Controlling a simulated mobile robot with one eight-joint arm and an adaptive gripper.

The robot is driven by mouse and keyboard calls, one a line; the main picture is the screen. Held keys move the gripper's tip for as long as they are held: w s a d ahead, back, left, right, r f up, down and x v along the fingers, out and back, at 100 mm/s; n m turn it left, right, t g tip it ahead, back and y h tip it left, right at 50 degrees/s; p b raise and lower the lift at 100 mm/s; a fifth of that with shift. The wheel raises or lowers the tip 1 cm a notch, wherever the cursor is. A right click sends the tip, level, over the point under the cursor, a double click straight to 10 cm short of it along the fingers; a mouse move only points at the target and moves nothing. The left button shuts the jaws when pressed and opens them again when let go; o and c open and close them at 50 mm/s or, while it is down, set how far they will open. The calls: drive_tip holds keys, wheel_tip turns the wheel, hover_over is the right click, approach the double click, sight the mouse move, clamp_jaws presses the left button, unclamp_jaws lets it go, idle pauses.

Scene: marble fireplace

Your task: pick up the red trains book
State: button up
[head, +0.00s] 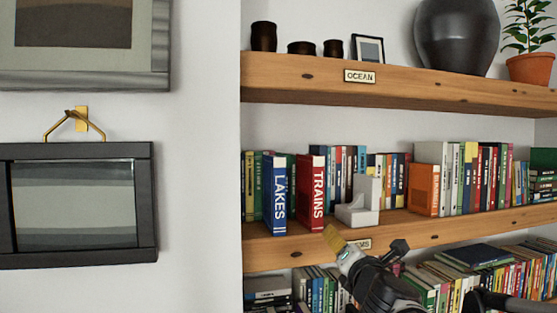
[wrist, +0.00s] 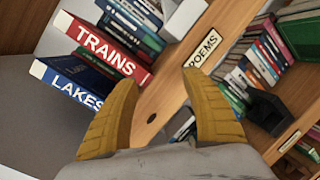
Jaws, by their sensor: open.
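The red book marked TRAINS (head: 311,192) stands upright on the middle wooden shelf in the head view, between the blue LAKES book and a white bookend. Its spine faces out. In the wrist view the red trains book (wrist: 105,46) appears rotated, at upper left, beyond the left fingertip. My gripper (head: 333,236) is in front of the shelf edge, a little below and to the right of the book. In the wrist view my gripper (wrist: 160,80) has its two yellow fingers spread, with only shelf front and background between them. It is apart from the book.
The blue LAKES book (head: 274,194) stands left of the red one with a gap between. A white bookend (head: 361,205) stands close on the right. More books line the back. The upper shelf (head: 420,84) holds dark pots, a frame, a vase and a plant.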

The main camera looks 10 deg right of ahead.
sight(320, 199)
drive_tip(key=w+r+n+y+p, duration=0.1)
drive_tip(key=r+n+p, duration=0.1)
drive_tip(key=n, duration=0.1)
drive_tip(key=w+a+r+n+y+p, duration=0.1)
drive_tip(key=w+r+n+p, duration=0.1)
drive_tip(key=r, duration=0.1)
drive_tip(key=w+r+n+y+p, duration=0.1)
drive_tip(key=r+n+p, duration=0.1)
drive_tip(key=r+n, duration=0.1)
drive_tip(key=shift+w+a+r+n+t, duration=0.15)
drive_tip(key=shift+a+r+n+t, duration=0.05)
drive_tip(key=shift+r+n+t, duration=0.1)
drive_tip(key=shift+w+a+r+n+y+p, duration=0.15)
drive_tip(key=shift+w+n+y+p, duration=0.3)
drive_tip(key=shift+n, duration=0.45)
drive_tip(key=w, duration=0.5)
drive_tip(key=shift+w, duration=0.1)
drive_tip(key=shift+w+a+p, duration=0.15)
drive_tip(key=shift+w+p, duration=0.2)
drive_tip(key=shift+w, duration=0.15)
drive_tip(key=w, duration=0.2)
drive_tip(key=w+p, duration=0.1)
drive_tip(key=w, duration=0.1)
drive_tip(key=shift+w+a+f, duration=0.15)
drive_tip(key=shift+w+f, duration=0.05)
drive_tip(key=shift+w, duration=0.1)
drive_tip(key=shift+s+r, duration=0.1)
drive_tip(key=shift+s, duration=0.1)
drive_tip(key=shift+c, duration=1.2)
clamp_jaws()
